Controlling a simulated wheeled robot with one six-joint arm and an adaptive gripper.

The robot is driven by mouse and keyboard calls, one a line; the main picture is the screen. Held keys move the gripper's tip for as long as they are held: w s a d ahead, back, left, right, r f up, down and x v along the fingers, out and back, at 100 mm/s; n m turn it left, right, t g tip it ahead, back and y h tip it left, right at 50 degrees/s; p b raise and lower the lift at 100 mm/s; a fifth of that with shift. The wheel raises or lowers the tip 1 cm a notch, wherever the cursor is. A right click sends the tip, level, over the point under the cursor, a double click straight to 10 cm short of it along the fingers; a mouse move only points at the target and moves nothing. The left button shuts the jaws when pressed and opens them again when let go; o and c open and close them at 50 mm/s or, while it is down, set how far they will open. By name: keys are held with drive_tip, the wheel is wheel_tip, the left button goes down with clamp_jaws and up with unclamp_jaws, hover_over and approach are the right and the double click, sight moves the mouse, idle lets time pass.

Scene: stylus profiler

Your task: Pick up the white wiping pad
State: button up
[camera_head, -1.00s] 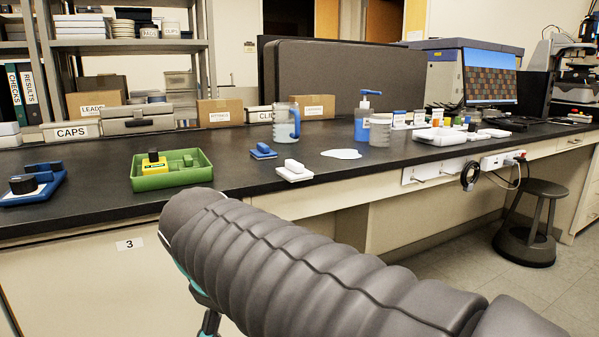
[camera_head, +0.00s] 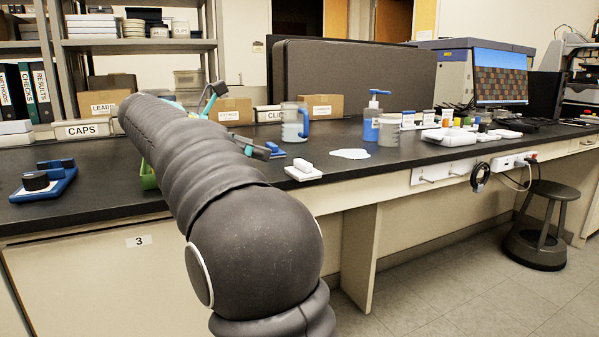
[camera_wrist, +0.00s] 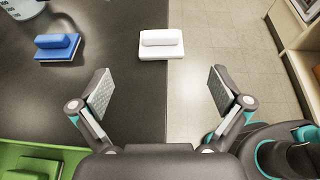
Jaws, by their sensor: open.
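The white wiping pad (camera_head: 303,170) has a raised grip on top and lies at the front edge of the dark bench. In the wrist view the white wiping pad (camera_wrist: 161,44) is at the top centre, its right end at the bench edge. My gripper (camera_wrist: 161,92) is open and empty, its two pads spread wide, with the white pad beyond the fingertips and roughly centred between them. In the head view my arm covers most of the gripper; part of it shows beside the blue pad (camera_head: 275,150).
The blue pad (camera_wrist: 57,47) lies left of the white one. A green tray (camera_wrist: 40,155) is at lower left, mostly behind my arm in the head view. A jug (camera_head: 291,122) stands behind the pads. A pale puddle (camera_head: 350,154) lies to the right. Floor shows beyond the bench edge.

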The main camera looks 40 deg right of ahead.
sight(300, 162)
drive_tip(key=b+x, duration=0.1)
drive_tip(key=x, duration=1.2)
drive_tip(key=shift+a, duration=0.1)
drive_tip(key=c, duration=1.1)
